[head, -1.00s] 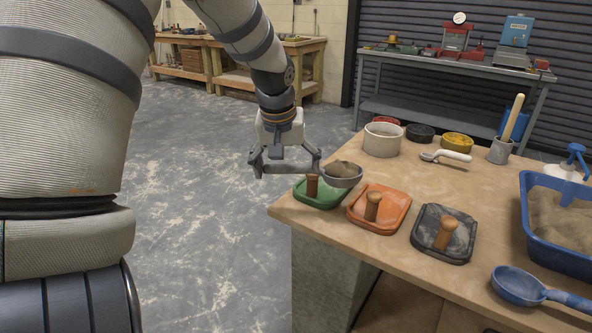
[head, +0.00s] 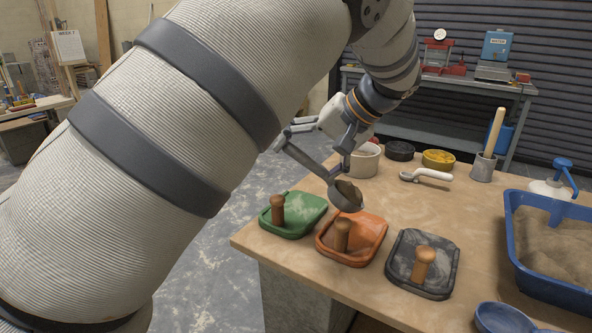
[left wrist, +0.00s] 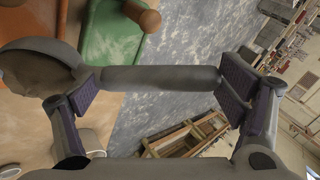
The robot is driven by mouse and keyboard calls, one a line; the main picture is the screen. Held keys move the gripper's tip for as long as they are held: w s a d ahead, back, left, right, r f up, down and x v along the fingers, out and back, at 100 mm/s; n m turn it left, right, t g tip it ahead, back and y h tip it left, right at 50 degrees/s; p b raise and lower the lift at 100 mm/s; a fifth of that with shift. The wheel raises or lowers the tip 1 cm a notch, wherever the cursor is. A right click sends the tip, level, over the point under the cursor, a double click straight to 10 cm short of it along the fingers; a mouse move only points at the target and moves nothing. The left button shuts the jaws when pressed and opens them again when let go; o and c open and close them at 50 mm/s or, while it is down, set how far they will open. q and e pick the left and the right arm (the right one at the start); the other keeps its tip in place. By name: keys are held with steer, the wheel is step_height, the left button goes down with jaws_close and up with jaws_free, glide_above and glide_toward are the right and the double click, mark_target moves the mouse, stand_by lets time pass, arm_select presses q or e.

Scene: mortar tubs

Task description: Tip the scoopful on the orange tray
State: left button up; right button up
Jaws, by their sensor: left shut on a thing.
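My left gripper (head: 318,150) is shut on the handle of a grey scoop (head: 347,197). The handle also shows between the fingers in the left wrist view (left wrist: 160,79). The scoop's bowl holds grey-brown material and hangs above the back edge of the orange tray (head: 366,246), apart from it as far as I can tell. In the head view the bowl is tilted. The orange tray has an upright wooden knob (head: 341,236). My right gripper is not in view.
A green tray (head: 305,216) is left of the orange one, a dark grey tray (head: 440,283) right of it. A blue tub (head: 515,240) of sand stands at right, a blue scoop (head: 498,318) in front. A white pot (head: 362,163) and white-handled tool (head: 428,175) stand behind.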

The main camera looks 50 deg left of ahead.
arm_select(q)
steer(key=w+d+g+y+b, duration=0.1)
steer(key=w+d+b, duration=0.1)
steer(key=w+d+r+g+y+b, duration=0.1)
steer(key=w+d+y+b, duration=0.1)
steer(key=shift+w+d+r+m+g+y+b, duration=0.1)
steer(key=shift+w+m+g+y+b, duration=0.2)
steer(key=shift+m+g+b, duration=0.1)
steer(key=shift+w+d+r, duration=0.1)
steer(key=shift+d+r, duration=0.15)
steer(key=shift+r, duration=0.15)
steer(key=shift+d+r, duration=0.1)
steer(key=shift+r, duration=0.15)
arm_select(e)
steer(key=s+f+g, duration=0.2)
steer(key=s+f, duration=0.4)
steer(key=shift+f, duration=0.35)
arm_select(q)
steer(key=shift+r, duration=0.6)
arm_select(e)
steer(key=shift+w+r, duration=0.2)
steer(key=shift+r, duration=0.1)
